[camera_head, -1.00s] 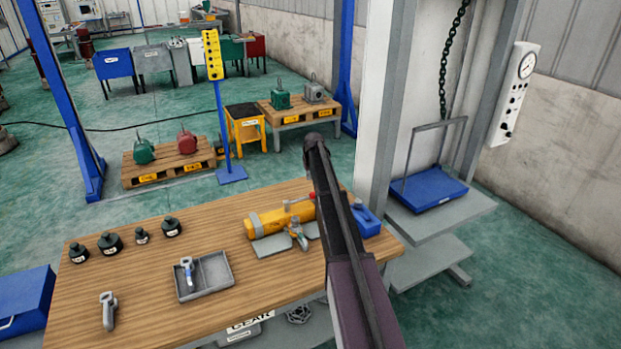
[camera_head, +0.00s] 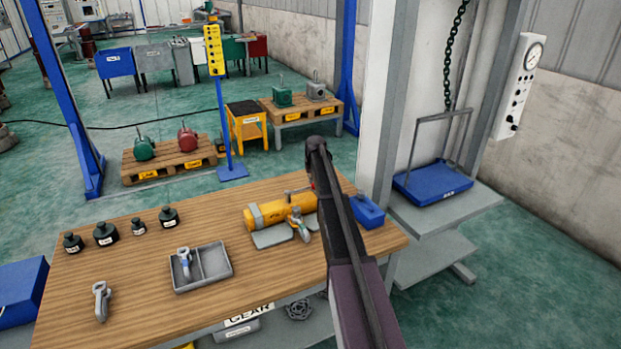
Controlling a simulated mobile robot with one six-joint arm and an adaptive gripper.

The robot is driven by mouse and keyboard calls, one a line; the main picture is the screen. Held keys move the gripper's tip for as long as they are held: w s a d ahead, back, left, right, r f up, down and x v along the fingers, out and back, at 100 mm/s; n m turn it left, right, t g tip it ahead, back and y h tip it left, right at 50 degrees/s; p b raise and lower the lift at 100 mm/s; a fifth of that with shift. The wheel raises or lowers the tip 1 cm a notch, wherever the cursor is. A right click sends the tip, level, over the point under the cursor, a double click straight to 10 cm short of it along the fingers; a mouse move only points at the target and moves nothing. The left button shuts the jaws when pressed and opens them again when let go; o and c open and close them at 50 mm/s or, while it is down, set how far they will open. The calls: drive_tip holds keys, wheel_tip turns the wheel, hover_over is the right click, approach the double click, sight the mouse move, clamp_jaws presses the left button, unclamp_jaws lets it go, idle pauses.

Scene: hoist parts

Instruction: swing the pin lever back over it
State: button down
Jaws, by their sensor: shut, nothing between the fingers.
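A yellow cylinder fixture (camera_head: 268,213) lies on the wooden table, right of its middle, with grey plates (camera_head: 272,238) at its front. The pin lever (camera_head: 294,190) is a thin grey bar above the top of the cylinder, pointing right. Its red end is mostly hidden by my arm. A grey shackle (camera_head: 303,234) with a yellowish part stands at the cylinder's front; whether it is seated there I cannot tell. My arm rises from the bottom right across the cylinder's right end. My gripper is hidden behind it.
A grey divided tray (camera_head: 217,276) holds another shackle (camera_head: 184,264). A loose shackle (camera_head: 100,302) lies to its left. Several black weights (camera_head: 105,234) stand at the back left. A blue block (camera_head: 368,211) sits right of my arm, near a white column (camera_head: 377,95).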

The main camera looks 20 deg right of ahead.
drive_tip(key=shift+s+a+r, duration=0.15)
drive_tip(key=shift+s+r, duration=0.05)
drive_tip(key=shift+s, duration=0.7)
